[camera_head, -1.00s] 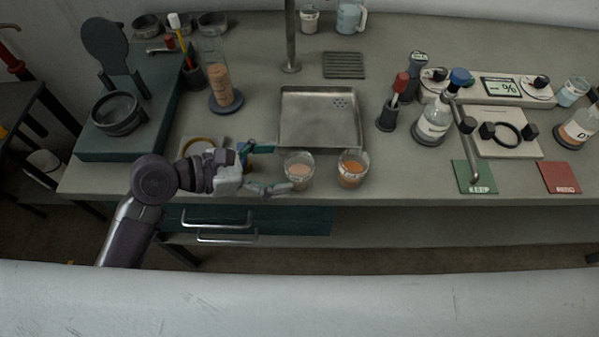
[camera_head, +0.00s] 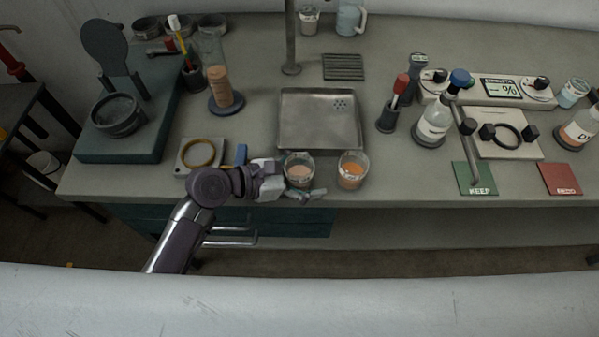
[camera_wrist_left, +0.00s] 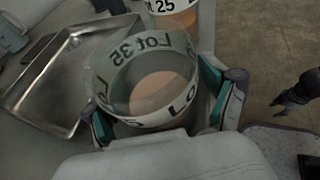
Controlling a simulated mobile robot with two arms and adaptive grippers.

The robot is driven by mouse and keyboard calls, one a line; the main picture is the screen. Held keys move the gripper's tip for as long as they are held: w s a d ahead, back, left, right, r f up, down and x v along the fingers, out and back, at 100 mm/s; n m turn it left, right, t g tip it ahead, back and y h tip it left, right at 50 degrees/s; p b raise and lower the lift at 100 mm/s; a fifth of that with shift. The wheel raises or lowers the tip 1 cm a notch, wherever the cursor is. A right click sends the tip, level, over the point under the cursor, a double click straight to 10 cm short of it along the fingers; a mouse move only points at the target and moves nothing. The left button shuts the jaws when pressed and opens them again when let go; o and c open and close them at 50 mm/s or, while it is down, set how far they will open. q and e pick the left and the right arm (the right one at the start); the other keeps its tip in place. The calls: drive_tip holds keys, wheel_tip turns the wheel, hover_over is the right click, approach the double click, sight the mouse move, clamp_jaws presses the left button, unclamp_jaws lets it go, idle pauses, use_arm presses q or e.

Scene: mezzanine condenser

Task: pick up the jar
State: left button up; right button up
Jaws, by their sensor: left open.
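Two clear jars stand side by side near the bench's front edge. The left jar (camera_head: 298,172) holds pale pink-beige contents; in the left wrist view this jar (camera_wrist_left: 150,85) has a white band reading "Lot 35". The right jar (camera_head: 352,170) holds orange contents; in the wrist view the top of this jar (camera_wrist_left: 172,18), marked 25, shows just beyond. My left gripper (camera_head: 303,178) is open around the left jar. In the wrist view its teal-padded fingers (camera_wrist_left: 160,97) lie on either side of the jar; I cannot tell whether they touch it.
A metal tray (camera_head: 320,145) lies behind the jars. A yellow ring on a pale plate (camera_head: 184,163) is left of them. A red-capped tool stands in a dark holder (camera_head: 387,120), with bottles farther right. Bare bench (camera_head: 410,185) lies right of the jars.

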use_arm(q)
drive_tip(key=c, duration=1.3)
drive_tip(key=shift+r, duration=0.15)
